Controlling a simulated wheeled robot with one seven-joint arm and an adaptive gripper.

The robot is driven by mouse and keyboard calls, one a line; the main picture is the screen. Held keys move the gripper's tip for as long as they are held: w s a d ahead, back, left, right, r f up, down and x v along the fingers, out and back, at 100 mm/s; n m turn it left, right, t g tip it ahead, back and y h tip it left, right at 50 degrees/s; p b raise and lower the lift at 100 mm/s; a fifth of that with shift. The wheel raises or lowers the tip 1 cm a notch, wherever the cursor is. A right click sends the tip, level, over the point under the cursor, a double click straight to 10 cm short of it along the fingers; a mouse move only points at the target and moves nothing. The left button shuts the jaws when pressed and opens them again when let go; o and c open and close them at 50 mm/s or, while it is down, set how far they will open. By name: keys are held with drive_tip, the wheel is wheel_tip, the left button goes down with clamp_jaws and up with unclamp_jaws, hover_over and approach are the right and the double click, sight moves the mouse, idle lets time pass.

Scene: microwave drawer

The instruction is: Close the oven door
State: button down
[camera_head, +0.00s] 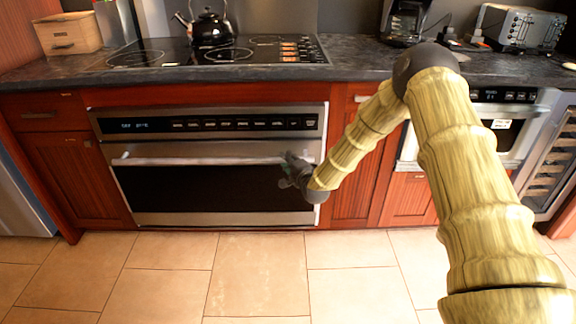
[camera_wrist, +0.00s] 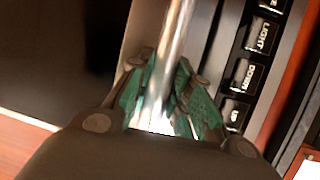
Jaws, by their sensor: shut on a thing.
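The oven (camera_head: 215,190) is built into the red wood cabinets below the cooktop. It has a dark glass door with a long metal handle (camera_head: 190,160) across its top. The door looks upright and flush or nearly flush with the front; any small gap cannot be made out. My gripper (camera_head: 292,165) is at the right end of the handle. In the wrist view, its two green-padded fingers (camera_wrist: 165,95) are shut around the silver handle bar (camera_wrist: 176,40). The oven's button panel (camera_wrist: 255,60) is just to the right there.
A black kettle (camera_head: 208,28) stands on the cooktop above the oven. A microwave drawer (camera_head: 505,120) is in the cabinets at the right, behind my arm. A toaster (camera_head: 520,28) and a coffee maker (camera_head: 404,20) stand on the counter. The tiled floor (camera_head: 255,270) in front is clear.

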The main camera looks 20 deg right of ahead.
drive_tip(key=shift+w+d+r, duration=0.25)
drive_tip(key=shift+w, duration=0.4)
drive_tip(key=c, duration=1.3)
unclamp_jaws()
drive_tip(key=shift+w, duration=0.1)
drive_tip(key=shift+f, duration=0.1)
drive_tip(key=s+d+r, duration=0.1)
drive_tip(key=s, duration=1.1)
drive_tip(key=shift+d+r, duration=0.25)
